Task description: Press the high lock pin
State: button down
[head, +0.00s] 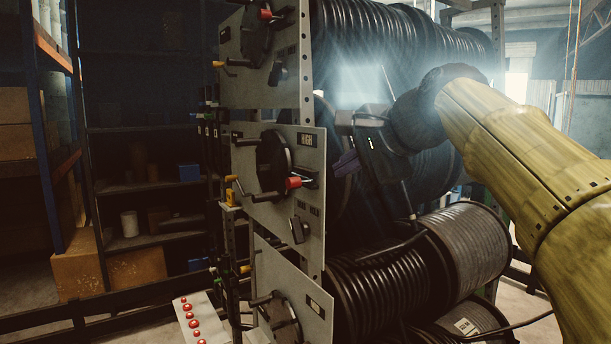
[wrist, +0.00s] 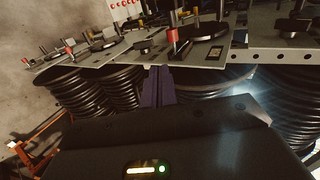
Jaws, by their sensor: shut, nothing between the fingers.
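The middle grey panel (head: 270,205) carries a black disc with crank handles, a small label (head: 307,139) that may read HIGH, and a red-capped pin (head: 293,183) beside the disc. Which pin is the high lock pin is not certain from the lettering. In the wrist view a red-capped pin (wrist: 172,36) stands up from a panel, just beyond the fingertips. My gripper (head: 340,166) is shut and empty, its purple fingers by the right edge of the middle panel, apart from the red pin. The fingers also show in the wrist view (wrist: 158,72).
Another panel with a red-capped pin (head: 265,14) is above, and a lower panel (head: 290,290) is below. Large black hose reels (head: 390,45) stand behind and right of the panels. A slanted plate with red buttons (head: 195,318) is at lower left. Shelves (head: 140,188) stand left.

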jog(key=shift+w+f, duration=0.1)
jog(key=shift+f, duration=0.05)
jog(key=p, duration=0.3)
send_near(298, 186)
notch_tip(298, 186, down, 3)
jog(key=w+a, duration=0.1)
jog(key=w+a+p, duration=0.2)
jog(key=w, duration=0.1)
jog(key=shift+w+a, duration=0.1)
jog(key=shift+w, duration=0.2)
jog(key=shift+s, duration=0.1)
